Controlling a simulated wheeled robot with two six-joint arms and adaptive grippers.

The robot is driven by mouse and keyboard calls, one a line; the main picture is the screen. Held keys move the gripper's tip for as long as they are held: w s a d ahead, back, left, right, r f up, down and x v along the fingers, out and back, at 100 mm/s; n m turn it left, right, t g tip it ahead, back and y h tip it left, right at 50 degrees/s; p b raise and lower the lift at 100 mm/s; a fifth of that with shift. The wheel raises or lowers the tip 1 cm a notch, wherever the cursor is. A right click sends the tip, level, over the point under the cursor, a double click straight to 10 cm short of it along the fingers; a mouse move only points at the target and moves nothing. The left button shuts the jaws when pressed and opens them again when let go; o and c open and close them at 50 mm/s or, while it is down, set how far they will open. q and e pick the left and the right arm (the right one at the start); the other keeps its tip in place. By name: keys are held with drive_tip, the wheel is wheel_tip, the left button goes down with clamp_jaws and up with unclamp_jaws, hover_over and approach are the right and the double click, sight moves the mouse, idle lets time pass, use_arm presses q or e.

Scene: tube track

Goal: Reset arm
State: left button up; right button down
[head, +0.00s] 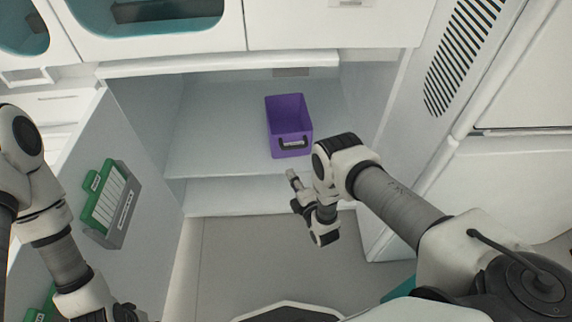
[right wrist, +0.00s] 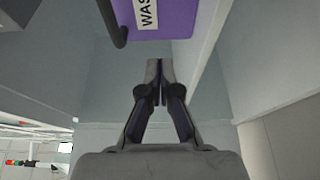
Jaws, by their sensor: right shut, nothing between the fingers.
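My right gripper (head: 294,178) is in front of the open cabinet in the head view, near the shelf's front edge. In the right wrist view its fingers (right wrist: 160,65) are together with nothing between them. A purple bin (head: 289,130) with a dark handle and a white label stands on the cabinet shelf, just beyond and above the gripper. In the right wrist view the bin (right wrist: 178,14) shows at the top, apart from the fingertips. My left arm comes in at the left of the head view; its gripper is not clearly visible.
The cabinet shelf (head: 220,125) is bare to the left of the bin. The cabinet door (head: 135,160) stands open at the left and carries a grey holder (head: 122,215) with a green item. A white vented panel (head: 460,55) rises at the right. Grey floor (head: 240,255) is clear below.

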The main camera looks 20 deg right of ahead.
drive_tip(key=s, duration=0.4)
drive_tip(key=shift+s+d+r+p, duration=0.15)
drive_tip(key=shift+s+d+p, duration=0.05)
drive_tip(key=shift+s+p, duration=0.2)
